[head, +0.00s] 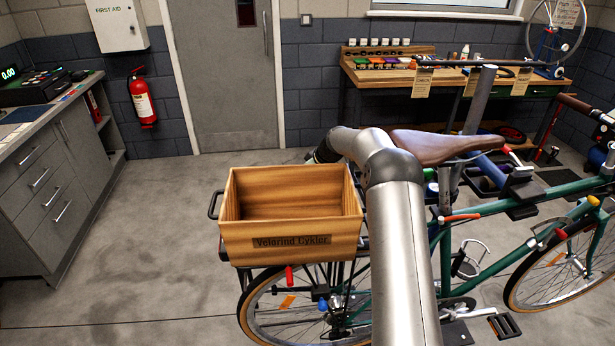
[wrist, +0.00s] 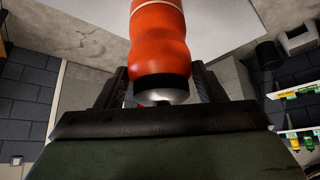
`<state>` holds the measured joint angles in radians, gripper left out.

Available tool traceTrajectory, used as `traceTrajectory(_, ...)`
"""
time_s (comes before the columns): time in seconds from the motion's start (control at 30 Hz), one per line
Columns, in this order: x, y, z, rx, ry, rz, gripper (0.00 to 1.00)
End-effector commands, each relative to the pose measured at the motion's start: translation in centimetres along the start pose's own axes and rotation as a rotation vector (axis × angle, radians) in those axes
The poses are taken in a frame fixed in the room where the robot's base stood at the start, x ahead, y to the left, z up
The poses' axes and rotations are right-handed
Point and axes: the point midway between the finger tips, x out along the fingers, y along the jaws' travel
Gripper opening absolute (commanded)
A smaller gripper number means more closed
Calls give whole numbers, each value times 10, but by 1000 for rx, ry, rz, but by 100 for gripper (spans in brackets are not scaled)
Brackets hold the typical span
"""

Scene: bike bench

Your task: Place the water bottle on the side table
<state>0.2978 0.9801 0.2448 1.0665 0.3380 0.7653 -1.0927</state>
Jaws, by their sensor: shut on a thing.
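The water bottle (wrist: 160,38) is orange-red with a dark band and a silvery end, and it shows in the wrist view. My gripper (wrist: 159,84) has one dark finger on each side of the bottle near its banded end and is shut on it. The bottle's far end runs out of the top of the picture. In the head view my arm reaches forward beside the wooden crate, and the gripper and bottle are hidden. I cannot make out a side table for certain in either view.
A wooden crate (head: 290,246) sits on the rear rack of a green bicycle (head: 490,277), close to my arm. The brown saddle (head: 430,146) is just right of it. A workbench (head: 385,78) stands at the back, a grey cabinet (head: 50,190) at left. Floor between is clear.

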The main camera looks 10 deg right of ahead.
Motion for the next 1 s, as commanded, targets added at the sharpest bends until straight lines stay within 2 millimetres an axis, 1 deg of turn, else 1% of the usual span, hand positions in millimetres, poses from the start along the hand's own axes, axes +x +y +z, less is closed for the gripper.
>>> traceTrajectory(0.1, 5, 0, 3, -1, 2, 3, 9)
traceTrajectory(0.43, 9, 1, 6, -1, 3, 3, 9)
traceTrajectory(0.47, 9, 0, 6, -1, 1, 1, 71)
traceTrajectory(0.5, 8, 0, 6, -1, 1, 1, 83)
traceTrajectory(0.53, 8, 0, 6, -1, 1, 1, 85)
traceTrajectory(0.83, 7, 0, 4, -1, 0, 1, 85)
traceTrajectory(0.93, 0, 1, 5, -1, 2, 3, 85)
traceTrajectory(1.0, -10, 1, 5, 0, 2, 3, 85)
